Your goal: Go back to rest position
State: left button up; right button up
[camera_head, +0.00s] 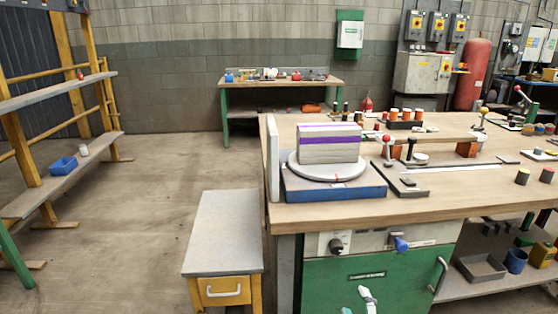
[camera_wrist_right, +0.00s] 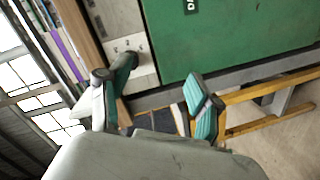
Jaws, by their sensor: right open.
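A pale grey block with a purple band (camera_head: 330,150), seemingly the hollow brick, sits on a round white turntable (camera_head: 312,172) on a blue base. The base stands near the left front corner of the wooden workbench (camera_head: 450,207). My right gripper (camera_head: 357,303) shows only in part at the bottom edge of the head view, in front of the green cabinet door (camera_head: 360,275). In the right wrist view my right gripper (camera_wrist_right: 162,92) has its two fingers spread apart, with nothing between them. My left gripper is not in view.
A grey-topped stool with a yellow drawer (camera_head: 223,235) stands left of the bench. A shelf rack (camera_head: 65,165) is at the far left, with open floor between. A back table (camera_head: 280,82) stands by the wall. Clamps and small items cover the bench's right side.

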jog(key=s+f+m+g+p, duration=0.5)
jog(key=s+f+g, duration=0.2)
jog(key=s+f, duration=0.8)
jog(key=s+f+m+g+p, duration=0.5)
jog(key=s+f+g, duration=0.2)
jog(key=s+f, duration=0.85)
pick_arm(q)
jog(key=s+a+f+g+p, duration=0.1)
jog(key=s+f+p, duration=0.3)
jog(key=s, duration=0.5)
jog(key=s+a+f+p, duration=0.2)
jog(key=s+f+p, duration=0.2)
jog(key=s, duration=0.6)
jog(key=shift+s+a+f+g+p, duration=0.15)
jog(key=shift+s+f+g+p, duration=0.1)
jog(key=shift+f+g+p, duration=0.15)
pick_arm(e)
jog(key=s+d+g, duration=0.1)
jog(key=s+d, duration=0.1)
jog(key=s, duration=1.4)
jog(key=shift+n+y, duration=0.3)
jog(key=shift+f, duration=0.1)
